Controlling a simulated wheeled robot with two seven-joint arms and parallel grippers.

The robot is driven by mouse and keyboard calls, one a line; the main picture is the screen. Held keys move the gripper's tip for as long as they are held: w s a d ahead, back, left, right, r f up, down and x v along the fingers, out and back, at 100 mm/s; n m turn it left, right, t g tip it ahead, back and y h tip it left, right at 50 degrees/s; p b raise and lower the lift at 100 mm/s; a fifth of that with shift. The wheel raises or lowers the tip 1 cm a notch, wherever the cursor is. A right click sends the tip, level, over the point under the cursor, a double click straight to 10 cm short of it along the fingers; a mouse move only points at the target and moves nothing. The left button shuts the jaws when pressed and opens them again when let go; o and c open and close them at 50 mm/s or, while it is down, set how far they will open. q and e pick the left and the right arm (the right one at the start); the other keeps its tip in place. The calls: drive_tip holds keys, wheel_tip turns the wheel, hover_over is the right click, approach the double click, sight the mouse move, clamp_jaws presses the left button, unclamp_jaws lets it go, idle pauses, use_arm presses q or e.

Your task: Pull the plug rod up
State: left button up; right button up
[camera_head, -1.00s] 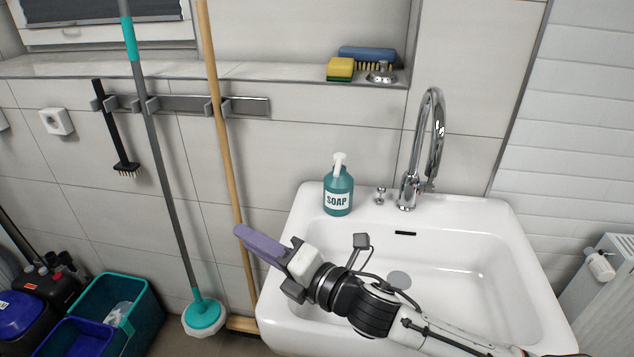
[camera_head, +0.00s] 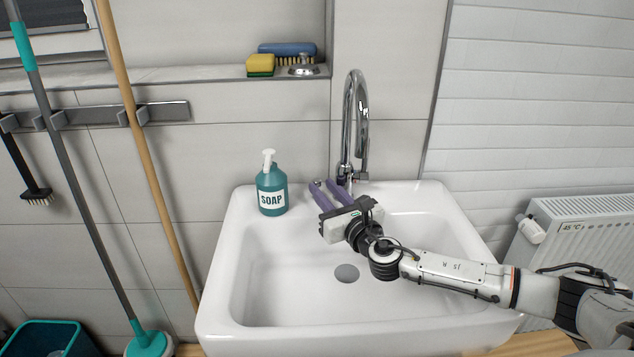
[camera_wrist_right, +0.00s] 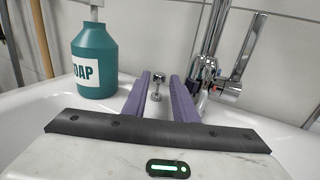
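The plug rod is a small chrome rod with a round knob, standing on the sink's back rim between the soap bottle and the faucet. In the right wrist view the plug rod (camera_wrist_right: 156,82) shows in the gap between my fingers, with clear space on both sides. In the head view it is mostly hidden by the fingers. My right gripper (camera_head: 324,184) is open and empty, its purple fingers pointing at the back rim beside the faucet. The fingers also show in the right wrist view (camera_wrist_right: 160,77). My left gripper is not in view.
The chrome faucet (camera_head: 347,130) stands just right of the fingers. A teal soap bottle (camera_head: 271,188) stands on the rim to their left. The white sink (camera_head: 290,310) has an empty basin. A sponge (camera_head: 261,65) and brush (camera_head: 287,49) lie on the ledge above.

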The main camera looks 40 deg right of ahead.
sight(319, 184)
drive_tip(key=shift+w+d, duration=0.15)
drive_tip(key=shift+w, duration=1)
drive_tip(key=shift+w+d, duration=0.15)
drive_tip(key=shift+w, duration=0.95)
clamp_jaws()
